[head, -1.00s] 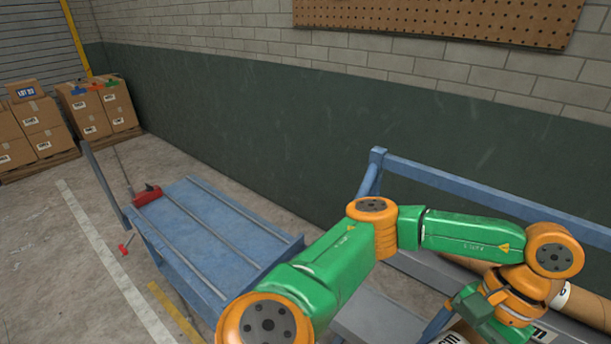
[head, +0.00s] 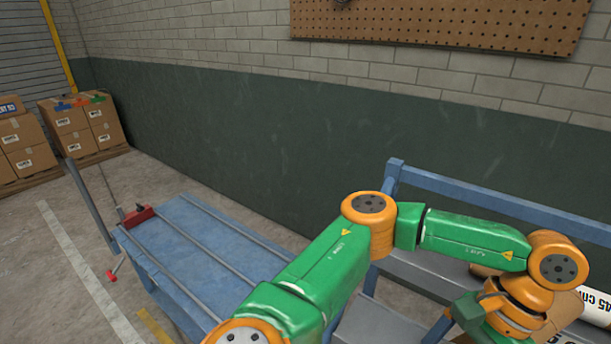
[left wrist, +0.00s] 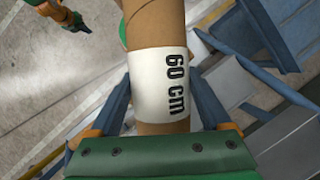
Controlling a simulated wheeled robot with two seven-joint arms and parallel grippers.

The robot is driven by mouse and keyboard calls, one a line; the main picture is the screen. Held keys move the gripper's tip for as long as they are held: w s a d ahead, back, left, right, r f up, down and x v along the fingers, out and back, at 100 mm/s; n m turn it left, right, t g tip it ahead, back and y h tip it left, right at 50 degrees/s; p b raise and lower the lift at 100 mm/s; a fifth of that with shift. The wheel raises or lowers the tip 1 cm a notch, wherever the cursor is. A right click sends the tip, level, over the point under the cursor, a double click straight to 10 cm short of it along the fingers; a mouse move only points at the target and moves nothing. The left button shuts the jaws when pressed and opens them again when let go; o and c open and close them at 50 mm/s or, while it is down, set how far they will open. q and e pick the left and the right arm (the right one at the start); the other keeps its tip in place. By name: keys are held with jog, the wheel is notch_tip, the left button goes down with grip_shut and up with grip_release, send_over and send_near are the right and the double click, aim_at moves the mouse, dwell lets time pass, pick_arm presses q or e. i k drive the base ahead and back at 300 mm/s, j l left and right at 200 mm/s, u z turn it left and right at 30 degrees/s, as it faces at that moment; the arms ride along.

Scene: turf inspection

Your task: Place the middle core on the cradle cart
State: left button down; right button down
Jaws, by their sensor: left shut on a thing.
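My left gripper (left wrist: 160,92) is shut on a brown cardboard core (left wrist: 156,18) with a white label reading 60 cm; its fingers clasp either side of the label.
Another core (head: 597,306) with a white label ending in 45 cm lies on the grey rack shelf at the right. A blue rail (head: 480,194) runs along the rack's back. A red clamp-like part (head: 137,216) sits at the cart's far end. Boxes (head: 72,128) stand far left.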

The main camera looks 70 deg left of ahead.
aim_at(196, 266)
jog(key=k+j, duration=0.2)
jog(key=j, duration=0.25)
jog(key=k+j, duration=0.2)
jog(key=j, duration=0.2)
jog(key=k+j, duration=0.2)
jog(key=j, duration=0.25)
jog(key=k+j, duration=0.2)
jog(key=j, duration=0.25)
jog(key=k+j, duration=0.2)
jog(key=j, duration=0.2)
jog(key=k+j, duration=0.2)
jog(key=j, duration=0.25)
jog(key=k+j, duration=0.2)
jog(key=j, duration=0.25)
jog(key=k+j+u, duration=0.1)
jog(key=j, duration=0.3)
jog(key=k, duration=0.1)
